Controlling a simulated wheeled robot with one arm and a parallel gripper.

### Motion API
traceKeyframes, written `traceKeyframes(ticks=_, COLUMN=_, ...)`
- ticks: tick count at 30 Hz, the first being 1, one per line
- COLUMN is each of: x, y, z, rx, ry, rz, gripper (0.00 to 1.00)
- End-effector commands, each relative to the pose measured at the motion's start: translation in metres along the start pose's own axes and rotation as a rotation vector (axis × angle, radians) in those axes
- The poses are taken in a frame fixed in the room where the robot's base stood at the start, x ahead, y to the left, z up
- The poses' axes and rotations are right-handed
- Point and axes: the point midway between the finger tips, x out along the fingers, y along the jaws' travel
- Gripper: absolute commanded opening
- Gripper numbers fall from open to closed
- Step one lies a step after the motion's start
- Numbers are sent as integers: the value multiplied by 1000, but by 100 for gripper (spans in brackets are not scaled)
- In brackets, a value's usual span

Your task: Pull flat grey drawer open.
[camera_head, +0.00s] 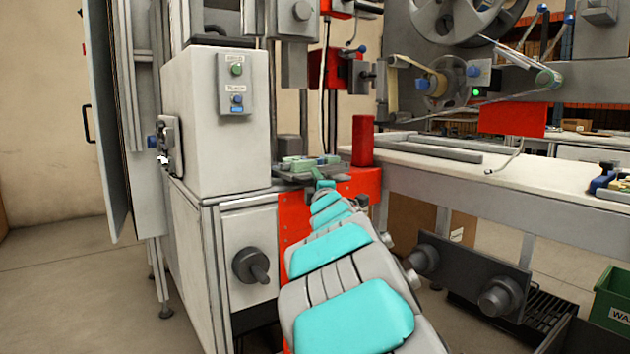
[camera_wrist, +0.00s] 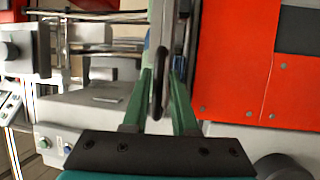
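The flat grey drawer (camera_head: 312,174) is a low grey slab at the top of the red machine front in the head view, with green and blue pieces on it. In the wrist view its narrow grey front (camera_wrist: 163,22) stands upright, with a dark looped handle (camera_wrist: 158,85). My gripper (camera_head: 322,184) is at the drawer's front. In the wrist view the two green fingers of my gripper (camera_wrist: 161,82) lie on either side of the handle. Whether they press on it cannot be told. My arm hides part of the drawer front in the head view.
A white machine box (camera_head: 215,125) stands left of the drawer and a red post (camera_head: 362,140) to its right. A long pale bench (camera_head: 480,172) runs to the right. A knob (camera_head: 251,265) sticks out of the cabinet below. Open floor lies at the left.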

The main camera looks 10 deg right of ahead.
Motion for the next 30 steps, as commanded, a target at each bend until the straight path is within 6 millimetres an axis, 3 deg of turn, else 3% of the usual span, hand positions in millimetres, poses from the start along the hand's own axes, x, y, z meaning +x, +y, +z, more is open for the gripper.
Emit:
traceKeyframes(ticks=4, x=0, y=1, z=0, rx=0, ry=1, rz=2, gripper=44)
traceKeyframes(ticks=17, x=-5, y=2, z=-1, rx=0, ry=1, rz=2, gripper=45)
traceKeyframes(ticks=23, x=-22, y=2, z=-1, rx=-1, ry=2, rz=4, gripper=45)
traceKeyframes(ticks=30, x=-55, y=1, z=0, rx=-2, ry=-1, rz=0, gripper=45)
